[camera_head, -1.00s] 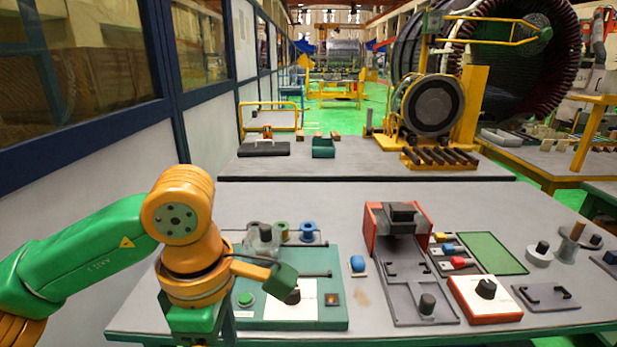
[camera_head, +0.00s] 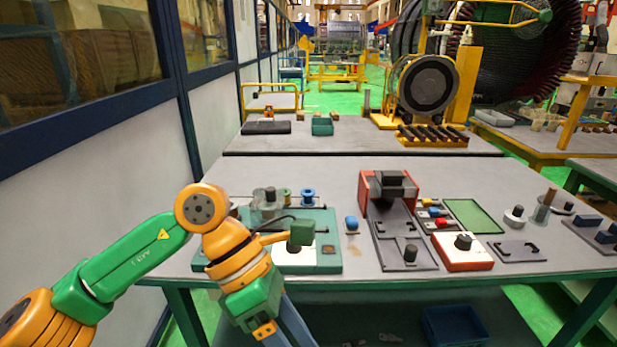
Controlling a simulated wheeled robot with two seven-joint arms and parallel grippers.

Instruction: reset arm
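My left arm (camera_head: 140,258), green and orange, comes in from the left in the head view. Its elbow is raised at the table's near left edge and its lower part hangs down in front of the table. No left gripper fingers can be made out, and no held object shows. My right arm and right gripper are outside the view.
The grey table (camera_head: 330,185) holds a green-based winding device (camera_head: 325,225), a red-framed fixture (camera_head: 370,190), a red and white box (camera_head: 463,252) and a green mat (camera_head: 474,216). A blue bin (camera_head: 455,325) is on the floor below. A second table (camera_head: 350,135) stands behind.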

